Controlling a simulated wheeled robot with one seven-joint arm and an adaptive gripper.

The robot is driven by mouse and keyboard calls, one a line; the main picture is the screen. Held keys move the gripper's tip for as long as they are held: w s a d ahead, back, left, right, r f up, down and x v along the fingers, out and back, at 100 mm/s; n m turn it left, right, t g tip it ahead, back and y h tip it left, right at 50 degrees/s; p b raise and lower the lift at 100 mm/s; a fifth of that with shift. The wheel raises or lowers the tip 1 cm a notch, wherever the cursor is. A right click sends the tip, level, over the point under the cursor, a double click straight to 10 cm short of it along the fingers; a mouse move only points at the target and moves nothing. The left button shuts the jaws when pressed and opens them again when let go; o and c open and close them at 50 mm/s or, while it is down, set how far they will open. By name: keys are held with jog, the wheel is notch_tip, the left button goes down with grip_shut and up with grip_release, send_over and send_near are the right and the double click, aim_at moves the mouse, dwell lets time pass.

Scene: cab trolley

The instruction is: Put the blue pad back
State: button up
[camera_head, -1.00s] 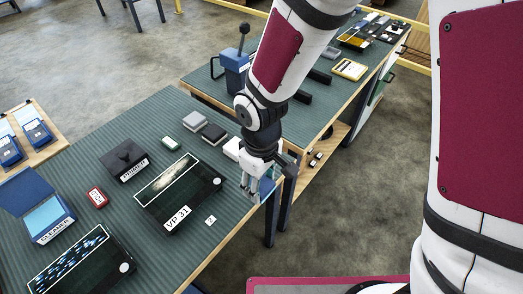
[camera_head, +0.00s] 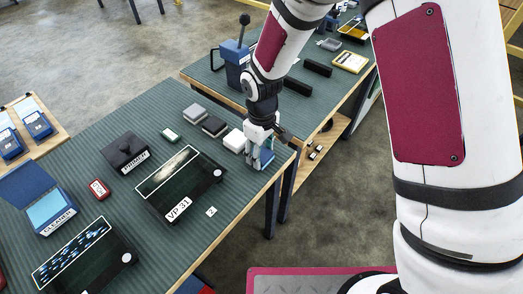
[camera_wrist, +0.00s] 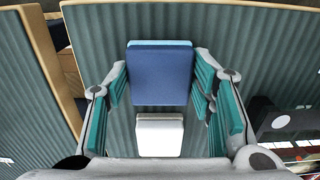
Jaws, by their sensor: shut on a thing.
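The blue pad (camera_wrist: 160,76) is between my gripper's fingers in the wrist view, with a lighter blue strip along its far edge. My gripper (camera_head: 260,161) is shut on it at the right end of the green ribbed table. In the head view the fingers partly cover the pad (camera_head: 267,157). It is close to the table top; I cannot tell whether it touches. A white pad (camera_head: 235,140) lies just left of the gripper, and it also shows below the blue pad in the wrist view (camera_wrist: 160,136).
A dark pad (camera_head: 214,127) and a grey pad (camera_head: 194,113) continue the row to the left. The VP 31 plate (camera_head: 205,191) lies in front. A black primer block (camera_head: 125,152) and a blue cleaner box (camera_head: 49,208) stand further left. A second table (camera_head: 315,84) adjoins behind.

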jog(key=shift+f, duration=0.1)
jog(key=o, duration=1.1)
